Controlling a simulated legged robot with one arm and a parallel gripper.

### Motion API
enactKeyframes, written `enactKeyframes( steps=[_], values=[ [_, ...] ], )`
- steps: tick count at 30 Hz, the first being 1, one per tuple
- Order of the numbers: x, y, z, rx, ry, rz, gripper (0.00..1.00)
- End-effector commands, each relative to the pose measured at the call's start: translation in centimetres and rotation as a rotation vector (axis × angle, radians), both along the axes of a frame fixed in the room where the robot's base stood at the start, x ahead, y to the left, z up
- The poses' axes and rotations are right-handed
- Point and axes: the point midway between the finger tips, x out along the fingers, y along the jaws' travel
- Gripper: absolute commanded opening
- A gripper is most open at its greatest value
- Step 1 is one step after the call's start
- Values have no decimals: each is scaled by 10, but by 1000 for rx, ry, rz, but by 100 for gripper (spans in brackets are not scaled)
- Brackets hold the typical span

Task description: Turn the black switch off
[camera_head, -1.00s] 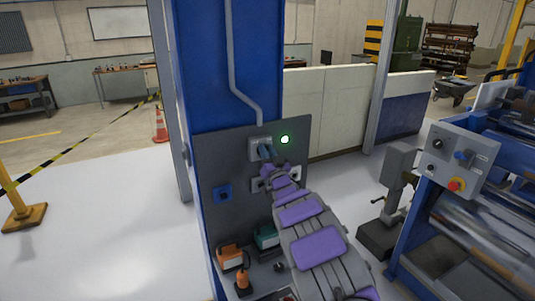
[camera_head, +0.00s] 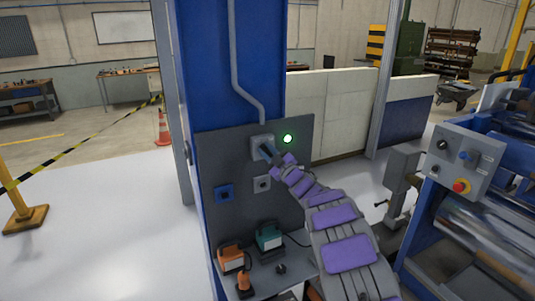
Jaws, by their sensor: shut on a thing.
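A grey switch box (camera_head: 257,141) is mounted on the dark panel, at the lower end of a grey conduit. My gripper (camera_head: 268,151) is at the front of this box, shut on the black switch there. The fingers hide the switch, so I cannot tell its position. A green lamp (camera_head: 288,139) is lit just right of the box. My arm with purple pads reaches up to the box from the lower right.
Below on the panel are a blue socket (camera_head: 224,193) and a smaller grey box (camera_head: 262,184). A shelf under them holds an orange device (camera_head: 231,257) and a green device (camera_head: 269,237). A machine control box (camera_head: 465,160) stands at the right.

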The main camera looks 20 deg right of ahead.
Motion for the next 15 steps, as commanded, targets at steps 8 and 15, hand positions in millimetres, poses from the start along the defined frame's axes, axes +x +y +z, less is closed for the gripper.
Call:
enactKeyframes(
  steps=[8, 15],
  values=[
    [0, 1, -7, -112, 6, 1, 0],
    [0, 1, -7, -144, 6, 1, 0]
  ],
)
